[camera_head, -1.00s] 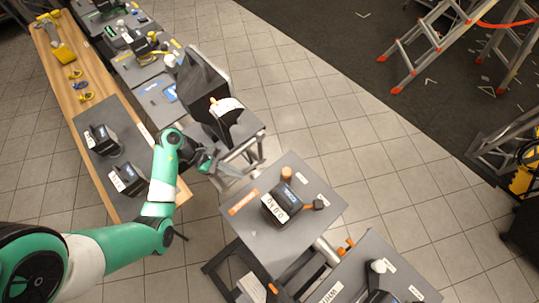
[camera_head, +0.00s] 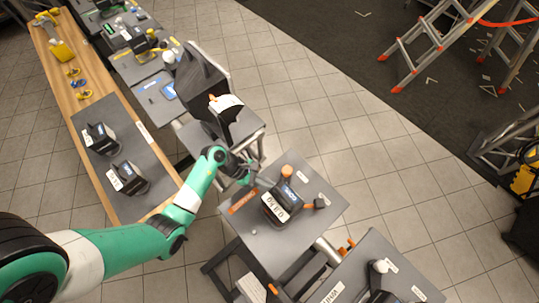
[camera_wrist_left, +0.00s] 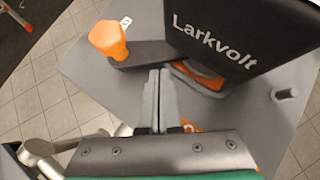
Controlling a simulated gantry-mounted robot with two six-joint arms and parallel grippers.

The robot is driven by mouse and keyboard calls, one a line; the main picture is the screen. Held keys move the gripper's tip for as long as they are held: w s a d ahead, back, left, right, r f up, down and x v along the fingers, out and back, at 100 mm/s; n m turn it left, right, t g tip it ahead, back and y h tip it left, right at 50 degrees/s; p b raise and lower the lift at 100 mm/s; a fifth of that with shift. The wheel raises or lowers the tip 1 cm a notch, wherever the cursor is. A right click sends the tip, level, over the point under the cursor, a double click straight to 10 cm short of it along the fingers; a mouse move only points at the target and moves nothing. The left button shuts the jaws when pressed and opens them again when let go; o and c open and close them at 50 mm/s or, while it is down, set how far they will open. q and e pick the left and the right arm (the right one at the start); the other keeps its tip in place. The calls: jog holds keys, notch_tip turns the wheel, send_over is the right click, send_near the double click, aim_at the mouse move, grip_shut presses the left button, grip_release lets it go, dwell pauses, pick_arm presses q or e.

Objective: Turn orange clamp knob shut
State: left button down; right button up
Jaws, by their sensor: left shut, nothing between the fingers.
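The orange clamp knob (camera_wrist_left: 108,38) stands at the left end of a dark clamp arm (camera_wrist_left: 150,52) in the left wrist view. It also shows in the head view (camera_head: 287,172), at the back corner of the grey plate. The clamp arm reaches towards the foot of a black box marked Larkvolt (camera_wrist_left: 240,30), which also shows in the head view (camera_head: 281,203). My left gripper (camera_wrist_left: 159,80) is shut and empty, its grey fingertips just in front of the clamp arm, to the right of the knob. Whether they touch the arm I cannot tell. My right gripper is out of view.
A stand with a black hood (camera_head: 201,80) rises behind my left arm. A wooden bench (camera_head: 62,75) with two black boxes runs at left.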

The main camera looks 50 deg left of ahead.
pick_arm(q)
jog(key=shift+w+d+r+p, duration=0.15)
jog(key=shift+w+d+p, duration=0.15)
jog(key=shift+d, duration=0.25)
jog(key=shift+s, duration=0.1)
jog(key=shift+a+r, duration=0.1)
jog(key=p+v, duration=0.2)
jog(key=v, duration=0.9)
jog(key=shift+s+a, duration=0.15)
jog(key=shift+a, duration=0.05)
